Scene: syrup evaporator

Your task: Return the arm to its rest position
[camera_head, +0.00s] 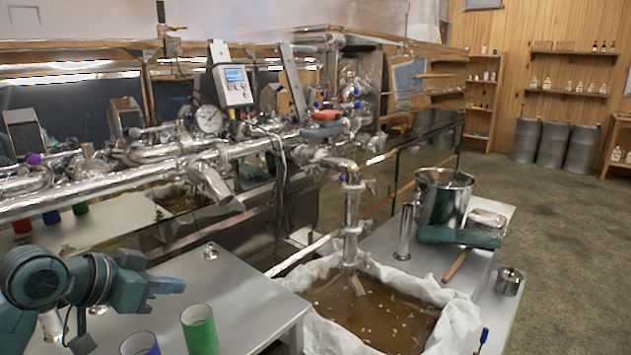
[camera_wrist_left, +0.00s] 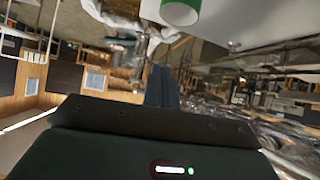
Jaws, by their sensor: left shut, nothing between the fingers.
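My left arm comes in from the left in the head view, with its teal gripper (camera_head: 178,285) above the left metal table. The gripper is shut and empty. In the left wrist view the shut fingers (camera_wrist_left: 162,85) show side by side with nothing between them. A green cylinder (camera_head: 200,330) and a blue cylinder (camera_head: 140,344) stand on the table below and in front of the gripper, apart from it. The green cylinder also shows in the left wrist view (camera_wrist_left: 180,12). My right gripper is not in view.
Steel piping with a gauge (camera_head: 209,119) and a digital display (camera_head: 236,86) runs behind the table. A cloth-lined basin (camera_head: 370,318) of brown liquid sits to the right. A steel pot (camera_head: 443,200) stands on the right-hand table (camera_head: 478,265). Open floor lies at the far right.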

